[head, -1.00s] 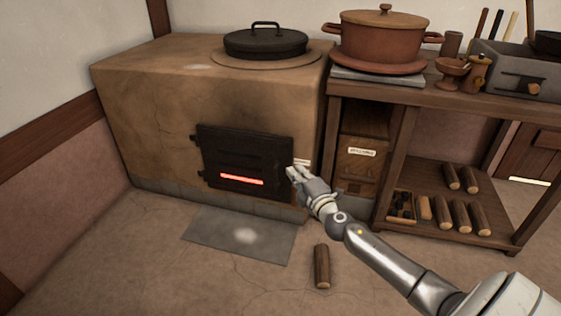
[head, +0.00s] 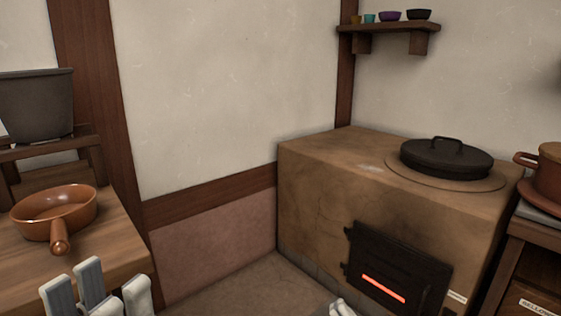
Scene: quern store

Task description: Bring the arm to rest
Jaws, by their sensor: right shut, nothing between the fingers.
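My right gripper (head: 342,308) shows only as pale fingertips at the bottom edge, in front of the stove. Its fingers are together with nothing between them, and the rest of the arm is out of frame. My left gripper (head: 97,288) is at the lower left, its pale fingers spread apart and empty, in front of the wooden table (head: 125,250). The clay stove (head: 320,215) stands at the right. Its black fire door (head: 400,262) is closed, with a glowing red slot.
A brown handled pan (head: 55,212) sits on the table near my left gripper. A dark pot (head: 36,104) stands behind it. A lidded black pan (head: 446,158) is on the stove, and a reddish pot (head: 550,180) is at the right edge. Floor (head: 235,290) between table and stove is clear.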

